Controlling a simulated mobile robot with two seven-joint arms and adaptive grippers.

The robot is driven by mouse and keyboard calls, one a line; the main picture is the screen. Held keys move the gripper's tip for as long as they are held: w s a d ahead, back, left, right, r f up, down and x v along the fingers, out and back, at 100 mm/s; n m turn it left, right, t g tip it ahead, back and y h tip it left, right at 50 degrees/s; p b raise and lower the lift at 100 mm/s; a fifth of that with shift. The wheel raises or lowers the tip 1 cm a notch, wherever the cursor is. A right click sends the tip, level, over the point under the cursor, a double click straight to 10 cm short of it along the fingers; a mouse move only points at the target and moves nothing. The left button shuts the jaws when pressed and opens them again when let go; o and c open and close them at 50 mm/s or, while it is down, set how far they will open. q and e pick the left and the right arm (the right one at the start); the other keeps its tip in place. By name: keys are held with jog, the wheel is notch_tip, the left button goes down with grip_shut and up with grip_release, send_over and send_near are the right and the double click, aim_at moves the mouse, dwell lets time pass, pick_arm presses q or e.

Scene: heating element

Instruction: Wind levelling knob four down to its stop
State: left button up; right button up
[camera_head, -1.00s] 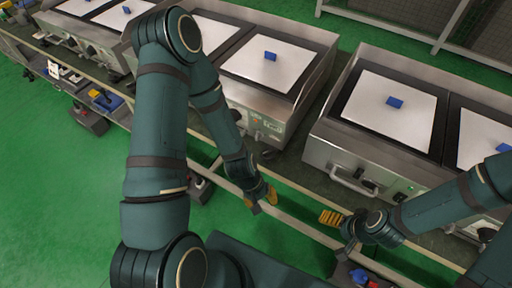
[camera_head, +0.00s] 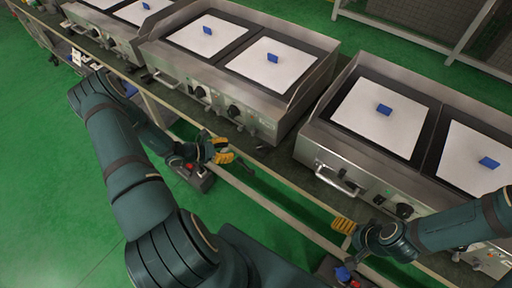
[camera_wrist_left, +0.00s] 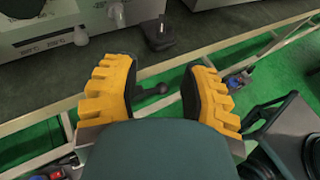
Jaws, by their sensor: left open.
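My left gripper (camera_head: 225,151) is open and empty in the head view, in front of the middle twin-plate cooker (camera_head: 265,128). Its yellow fingers stand apart in the left wrist view (camera_wrist_left: 160,92). A small dark ball-ended piece (camera_wrist_left: 150,90) shows between them, not gripped. Beyond the fingers, a black knob-like part (camera_wrist_left: 158,32) and a paler rounded part (camera_wrist_left: 81,35) sit at the cooker's lower edge. I cannot tell which part is levelling knob four. My right gripper (camera_head: 343,225) hangs in front of the right cooker (camera_head: 318,148); its opening is unclear.
Black control knobs (camera_head: 233,110) stick out of the middle cooker's front. White plates (camera_head: 272,65) with blue blocks lie on the cookers. A bar handle (camera_head: 337,182) projects from the right cooker. A rail (camera_head: 265,192) runs along the bench front. Green floor is clear at left.

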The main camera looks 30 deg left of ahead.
aim_at(257, 148)
pick_arm(q)
jog(key=b+x, duration=0.1)
jog(key=x, duration=1.1)
jog(key=shift+w+d+f, duration=0.1)
jog(key=shift+w+d, duration=0.1)
grip_shut()
